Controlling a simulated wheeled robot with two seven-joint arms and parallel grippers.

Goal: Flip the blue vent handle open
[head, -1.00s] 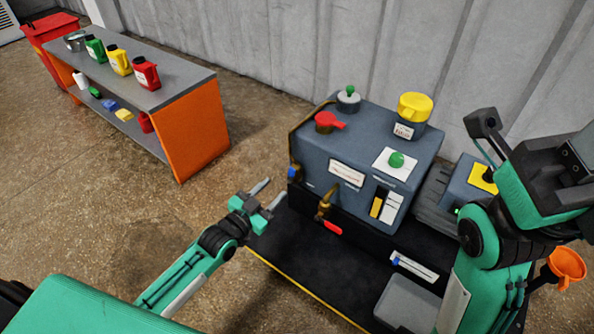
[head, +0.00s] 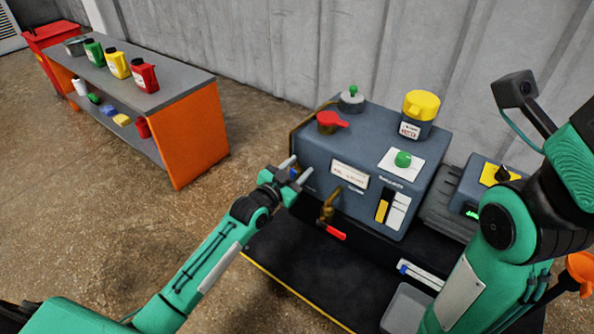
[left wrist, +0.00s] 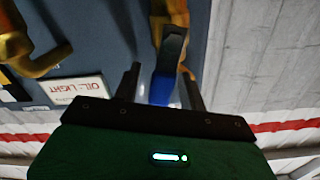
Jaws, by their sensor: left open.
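The blue vent handle (left wrist: 162,88) shows in the left wrist view, on a brass fitting (left wrist: 166,18) at the side of the grey-blue pump housing. My left gripper (left wrist: 163,85) is open, with one finger on each side of the blue handle. I cannot tell whether the fingers touch it. In the head view my left gripper (head: 297,170) is at the left corner of the housing (head: 345,150), and it mostly hides the handle there. My right arm is at the right of the head view, but its gripper fingers are not seen.
A red-handled brass tap (head: 330,213) sticks out of the housing front, right of my left gripper. A red knob (head: 328,122), a green-topped cap and a yellow-capped bottle (head: 420,108) stand on top. An orange-sided bench (head: 195,140) with bottles stands at left, with clear floor between.

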